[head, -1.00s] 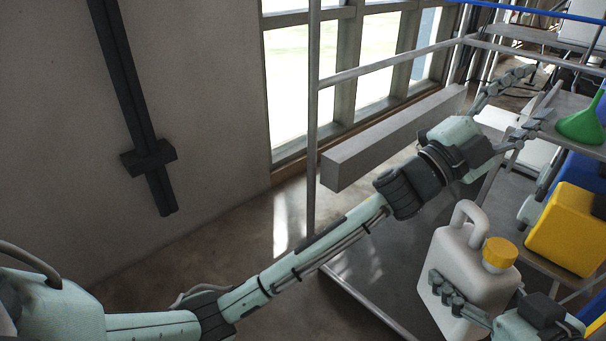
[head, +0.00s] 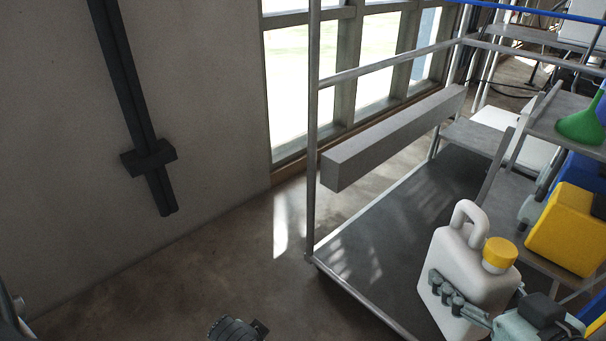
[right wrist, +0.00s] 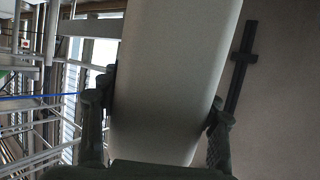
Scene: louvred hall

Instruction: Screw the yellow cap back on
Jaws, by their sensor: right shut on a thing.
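A white jug (head: 468,262) with a loop handle is at the lower right of the head view, somewhat tilted in the picture. The yellow cap (head: 499,253) sits on its neck; I cannot tell how tightly. My right gripper (head: 452,296) is shut on the jug's body, its fingers across the near face. In the right wrist view the jug's pale body (right wrist: 165,85) fills the middle, with a finger on each side. My left gripper is not in view; only a dark part of my left arm shows at the bottom edge of the head view.
A cart with a dark deck (head: 400,240) and metal rails is behind the jug. Shelves at the right hold a yellow container (head: 568,230) and a green funnel (head: 582,124). A grey beam (head: 392,140) runs along the window. The floor at left is clear.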

